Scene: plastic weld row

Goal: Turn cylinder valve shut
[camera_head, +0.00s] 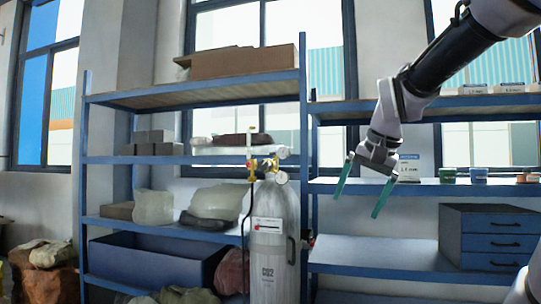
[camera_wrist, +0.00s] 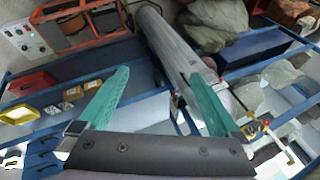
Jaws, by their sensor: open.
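A silver-grey gas cylinder (camera_head: 272,225) marked CO2 stands upright in front of the blue shelves in the head view. Its brass-coloured valve and gauge assembly (camera_head: 267,168) sits on top, with a dark hose hanging down the left side. My gripper (camera_head: 357,206), with green fingers, is open and empty, to the right of the cylinder and apart from it. In the wrist view the cylinder (camera_wrist: 170,45) runs diagonally beyond the fingers of my gripper (camera_wrist: 158,76). The brass valve parts (camera_wrist: 254,128) show at lower right, outside the right finger. The valve's turn position cannot be told.
Blue shelves (camera_head: 192,160) stand behind, holding cartons, bags and a blue bin (camera_head: 150,262). A blue drawer cabinet (camera_head: 487,240) and small coloured pots (camera_head: 478,176) are on the right shelves. In the wrist view a red-framed carrier (camera_wrist: 75,25) is at upper left.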

